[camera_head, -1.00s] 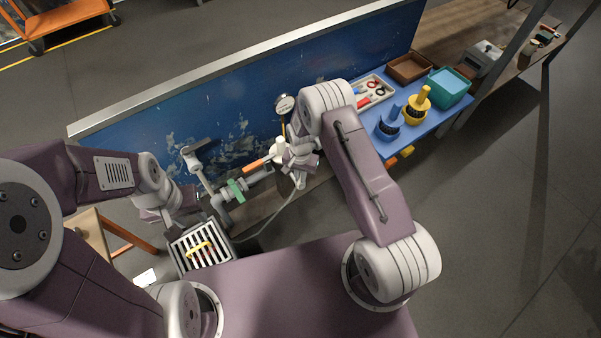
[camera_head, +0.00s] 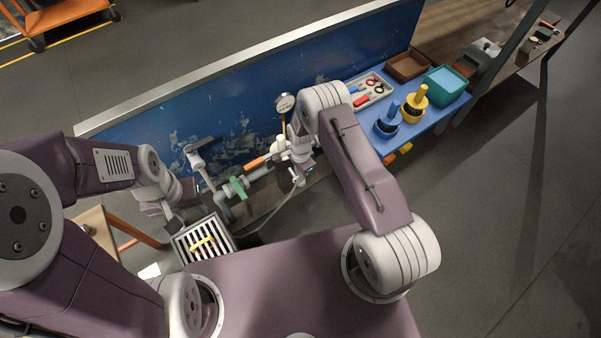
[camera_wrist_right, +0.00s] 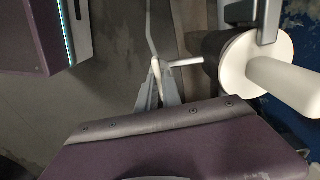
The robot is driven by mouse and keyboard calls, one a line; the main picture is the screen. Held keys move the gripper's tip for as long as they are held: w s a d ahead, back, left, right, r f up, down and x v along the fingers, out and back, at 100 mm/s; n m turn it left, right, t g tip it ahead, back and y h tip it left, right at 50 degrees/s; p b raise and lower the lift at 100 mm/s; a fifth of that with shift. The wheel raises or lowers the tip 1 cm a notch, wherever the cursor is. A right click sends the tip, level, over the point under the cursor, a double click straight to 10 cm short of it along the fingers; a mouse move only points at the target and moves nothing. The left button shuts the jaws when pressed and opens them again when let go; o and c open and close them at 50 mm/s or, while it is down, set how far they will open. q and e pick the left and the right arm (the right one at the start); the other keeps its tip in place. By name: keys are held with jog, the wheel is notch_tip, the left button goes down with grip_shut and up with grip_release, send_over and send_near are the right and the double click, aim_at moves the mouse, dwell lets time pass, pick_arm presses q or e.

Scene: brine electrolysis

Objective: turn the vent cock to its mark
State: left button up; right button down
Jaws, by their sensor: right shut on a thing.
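The pipe rig along the blue panel carries a white fitting (camera_head: 279,148), which I take to be the vent cock. In the right wrist view, a thin pale lever (camera_wrist_right: 186,62) runs from a white round body (camera_wrist_right: 256,62) to my right gripper (camera_wrist_right: 157,72). The gripper's grey fingers are shut on the lever's end. In the head view my right gripper (camera_head: 298,179) is beside the fitting, partly hidden by its wrist. I cannot make out a mark. My left gripper (camera_head: 172,214) is left of the rig, and its jaws are not clear.
A green handle (camera_head: 238,187) and an orange handle (camera_head: 254,163) sit on the pipe. A round gauge (camera_head: 285,103) stands behind. A striped grate (camera_head: 190,248) lies in front, and a blue table (camera_head: 437,112) with trays stands to the right.

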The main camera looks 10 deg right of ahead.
dwell(0.5)
jog(key=c, duration=1.5)
grip_release()
jog(key=shift+r, duration=0.1)
notch_tip(320, 180, up, 9)
jog(key=p, duration=0.4)
